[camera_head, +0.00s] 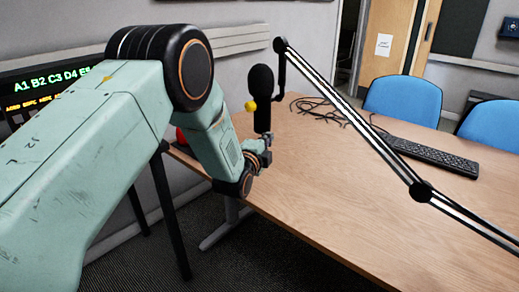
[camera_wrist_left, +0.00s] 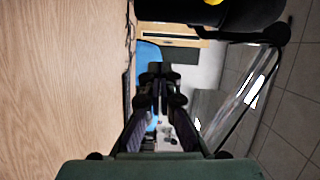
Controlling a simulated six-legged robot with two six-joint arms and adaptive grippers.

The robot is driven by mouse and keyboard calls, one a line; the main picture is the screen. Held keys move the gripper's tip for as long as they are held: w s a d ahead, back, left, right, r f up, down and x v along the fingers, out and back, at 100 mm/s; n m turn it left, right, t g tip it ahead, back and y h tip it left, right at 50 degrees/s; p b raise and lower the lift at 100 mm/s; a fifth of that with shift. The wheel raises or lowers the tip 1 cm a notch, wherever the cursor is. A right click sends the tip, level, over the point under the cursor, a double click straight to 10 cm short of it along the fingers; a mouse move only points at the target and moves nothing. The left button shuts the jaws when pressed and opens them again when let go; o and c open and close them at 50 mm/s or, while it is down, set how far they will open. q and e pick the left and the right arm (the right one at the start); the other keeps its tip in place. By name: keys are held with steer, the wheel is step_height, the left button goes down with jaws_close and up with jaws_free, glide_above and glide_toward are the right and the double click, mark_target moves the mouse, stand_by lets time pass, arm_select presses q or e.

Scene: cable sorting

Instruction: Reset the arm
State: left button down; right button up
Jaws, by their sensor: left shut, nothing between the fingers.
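My left arm reaches in from the left in the head view. Its gripper (camera_head: 264,150) is at the near left edge of the wooden table (camera_head: 340,195), just below a black microphone (camera_head: 262,84) in the picture. In the left wrist view, the gripper's fingers (camera_wrist_left: 160,72) are together and hold nothing. The view there is turned sideways, with the tabletop (camera_wrist_left: 60,80) on the left and the black microphone (camera_wrist_left: 225,14) at the top. I cannot tell whether the gripper touches the microphone. My right gripper is not in view.
A microphone boom arm (camera_head: 350,112) crosses above the table. Tangled black cables (camera_head: 318,108) and a black keyboard (camera_head: 425,154) lie farther back. Blue chairs (camera_head: 403,99) stand behind. A yellow ball (camera_head: 249,106) shows by the microphone. The table's front middle is clear.

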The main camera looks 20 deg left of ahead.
arm_select(q)
steer(key=s+f+n+g, duration=0.5)
steer(key=s+f+n, duration=0.2)
steer(key=s+f, duration=0.45)
steer(key=s+f+n+g, duration=0.55)
steer(key=s+f, duration=0.35)
steer(key=s, duration=0.5)
steer(key=s+f+n+g, duration=0.2)
steer(key=s+f+g, duration=0.1)
steer(key=s, duration=1)
steer(key=s+f+n+g, duration=0.3)
steer(key=s+g, duration=0.1)
steer(key=s, duration=1)
steer(key=shift+s+d+f+p, duration=0.15)
steer(key=shift+d+f+p, duration=0.1)
steer(key=shift+d+p, duration=0.1)
steer(key=c, duration=2.1)
jaws_free()
